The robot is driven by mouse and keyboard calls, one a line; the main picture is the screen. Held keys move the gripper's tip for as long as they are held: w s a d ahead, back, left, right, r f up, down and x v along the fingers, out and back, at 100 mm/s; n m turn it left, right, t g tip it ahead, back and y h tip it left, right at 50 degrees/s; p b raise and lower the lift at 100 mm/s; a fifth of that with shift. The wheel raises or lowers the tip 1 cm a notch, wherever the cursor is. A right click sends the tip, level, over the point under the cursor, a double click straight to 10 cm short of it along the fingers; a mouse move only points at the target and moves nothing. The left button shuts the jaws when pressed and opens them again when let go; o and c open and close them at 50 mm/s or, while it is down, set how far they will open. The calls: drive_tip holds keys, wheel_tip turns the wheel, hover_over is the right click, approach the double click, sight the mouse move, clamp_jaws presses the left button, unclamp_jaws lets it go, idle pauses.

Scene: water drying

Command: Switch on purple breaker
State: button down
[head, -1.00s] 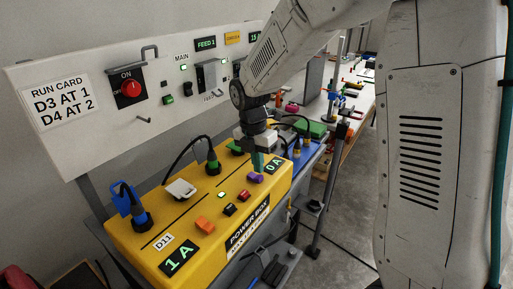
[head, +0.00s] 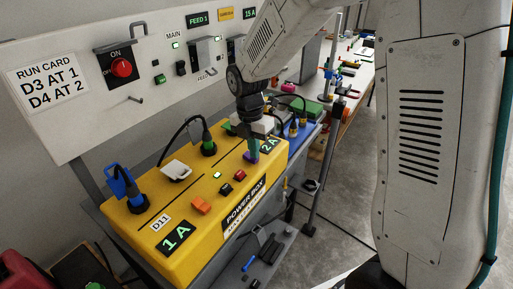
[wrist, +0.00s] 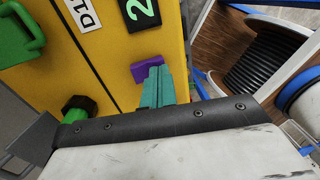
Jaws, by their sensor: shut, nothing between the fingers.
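The purple breaker (head: 249,158) sits near the far right end of the yellow power box (head: 154,266), beside a display reading 2 A (head: 268,144). It also shows in the wrist view (wrist: 147,69), partly covered by my fingers. My gripper (head: 255,148) has teal fingers pressed together, with nothing between them. Its tips are at the purple breaker, touching it or very close, in the wrist view (wrist: 157,72). A little green light (head: 220,174) on the box is lit.
An orange breaker (head: 201,205), a black one (head: 226,189) and a red one (head: 240,175) line the box near the 1 A display (head: 175,237). Blue (head: 127,187) and green plugs (head: 208,141) stand up behind them. A panel with a red knob (head: 122,68) stands behind.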

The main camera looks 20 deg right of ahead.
sight(248, 154)
drive_tip(key=shift+w, duration=0.15)
drive_tip(key=shift+w+a+r, duration=0.2)
drive_tip(key=shift+w+a, duration=0.2)
drive_tip(key=shift+w, duration=0.1)
wheel_tip(248, 154, up, 8)
drive_tip(key=shift+w+a, duration=0.2)
drive_tip(key=shift+w, duration=0.1)
drive_tip(key=shift+f, duration=0.1)
idle(0.4)
